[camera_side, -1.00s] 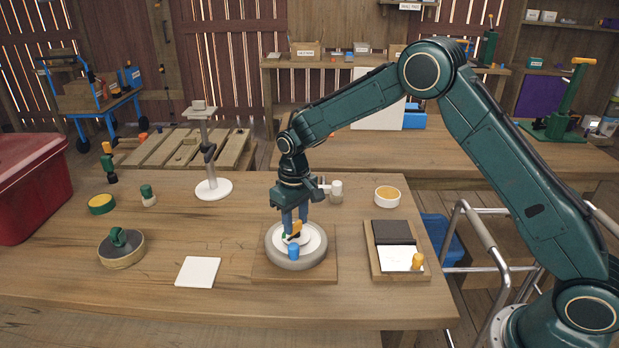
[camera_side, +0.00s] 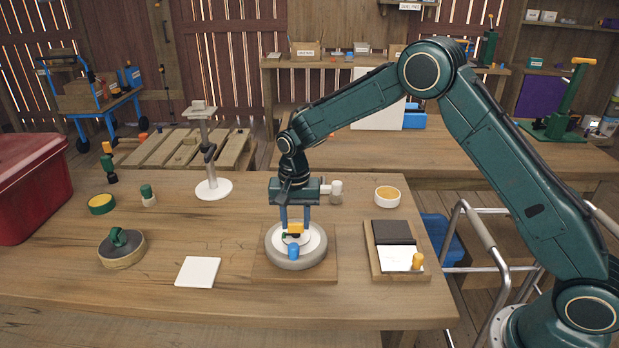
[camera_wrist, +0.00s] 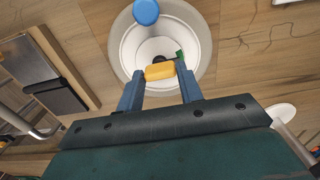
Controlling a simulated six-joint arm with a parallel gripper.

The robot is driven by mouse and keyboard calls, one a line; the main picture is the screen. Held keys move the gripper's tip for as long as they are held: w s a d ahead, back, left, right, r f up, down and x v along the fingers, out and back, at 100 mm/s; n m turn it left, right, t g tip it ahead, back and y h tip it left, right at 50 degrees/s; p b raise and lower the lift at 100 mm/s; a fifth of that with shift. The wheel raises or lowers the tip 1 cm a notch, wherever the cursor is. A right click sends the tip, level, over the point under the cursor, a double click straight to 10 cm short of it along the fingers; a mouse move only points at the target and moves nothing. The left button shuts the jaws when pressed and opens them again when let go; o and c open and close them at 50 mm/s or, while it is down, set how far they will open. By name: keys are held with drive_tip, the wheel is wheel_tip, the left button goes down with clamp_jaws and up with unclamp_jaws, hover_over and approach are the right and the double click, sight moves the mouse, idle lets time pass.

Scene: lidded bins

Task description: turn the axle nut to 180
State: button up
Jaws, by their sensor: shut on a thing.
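A wheel with a grey rim (camera_side: 296,263) and a white inner face lies flat on a square wooden board. At its middle is the axle nut, with an orange block (camera_side: 295,228) on top and a small green part (camera_side: 288,236) beside it. My gripper (camera_side: 295,222) points straight down, its two blue fingers shut on the orange block. In the wrist view the orange block (camera_wrist: 160,71) sits between the fingertips, and the green part (camera_wrist: 180,57) is near the right finger. The nut's lower part is mostly hidden.
A blue peg (camera_side: 293,251) stands at the wheel's front edge, close to the fingers. A white square (camera_side: 198,272) and a lidded round tin (camera_side: 121,254) lie left. A board with a dark pad (camera_side: 392,231) lies right. A pale cup (camera_side: 387,197) stands behind it.

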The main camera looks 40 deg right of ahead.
sight(295, 223)
drive_tip(key=shift+r+m, duration=0.1)
drive_tip(key=shift+m, duration=0.4)
drive_tip(key=o, duration=1)
wheel_tip(295, 223, up, 14)
drive_tip(key=shift+f, duration=0.1)
idle(0.5)
